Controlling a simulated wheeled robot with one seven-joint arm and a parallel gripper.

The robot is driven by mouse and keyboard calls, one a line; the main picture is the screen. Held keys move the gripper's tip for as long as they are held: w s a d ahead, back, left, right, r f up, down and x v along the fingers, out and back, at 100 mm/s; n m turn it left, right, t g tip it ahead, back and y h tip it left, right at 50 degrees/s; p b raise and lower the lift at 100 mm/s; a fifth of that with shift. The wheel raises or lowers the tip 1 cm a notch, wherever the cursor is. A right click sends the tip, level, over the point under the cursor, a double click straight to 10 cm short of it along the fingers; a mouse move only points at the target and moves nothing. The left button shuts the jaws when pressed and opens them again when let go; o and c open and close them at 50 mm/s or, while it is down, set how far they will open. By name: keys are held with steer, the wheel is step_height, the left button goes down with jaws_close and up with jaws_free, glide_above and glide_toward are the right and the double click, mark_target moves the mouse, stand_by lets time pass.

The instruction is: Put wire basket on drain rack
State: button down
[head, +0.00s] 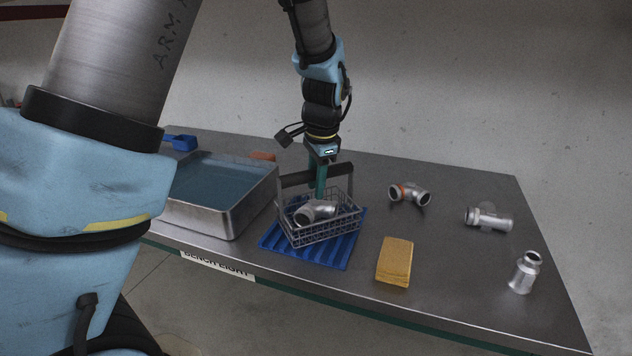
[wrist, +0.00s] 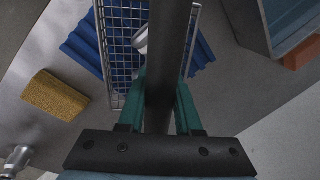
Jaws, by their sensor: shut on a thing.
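The wire basket (head: 325,234) is at the middle of the bench, over the blue ribbed drain rack (head: 312,254), with a silver pipe fitting inside. It looks level. I cannot tell whether its base touches the rack or hangs just above it. My gripper (head: 320,182) points down with its teal fingers shut on the basket's dark handle bar. The wrist view shows the bar (wrist: 170,45) between the fingers, the mesh (wrist: 118,45) below, and the rack (wrist: 86,47) showing on both sides. The rack's middle is hidden by the basket.
A metal tank of liquid (head: 235,215) stands close left of the rack. A yellow sponge (head: 395,261) lies to the right, nearer the front edge. Several silver fittings, including an upright one (head: 525,273), stand farther right. A blue scoop (head: 184,142) is at the back left.

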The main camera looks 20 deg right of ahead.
steer(key=c, duration=0.6)
jaws_free()
step_height(320, 180, up, 12)
steer(key=s+b, duration=0.1)
steer(key=s, duration=0.1)
steer(key=s+a+f+n, duration=0.1)
steer(key=a+f+n, duration=0.3)
steer(key=a, duration=0.6)
steer(key=s+a+f+n, duration=0.1)
steer(key=a+f+n, duration=0.2)
steer(key=a+n, duration=0.4)
steer(key=s+a+f+n, duration=0.2)
steer(key=a+f+n, duration=0.2)
steer(key=a, duration=1)
steer(key=shift+a+f+n, duration=0.35)
steer(key=shift+n, duration=0.35)
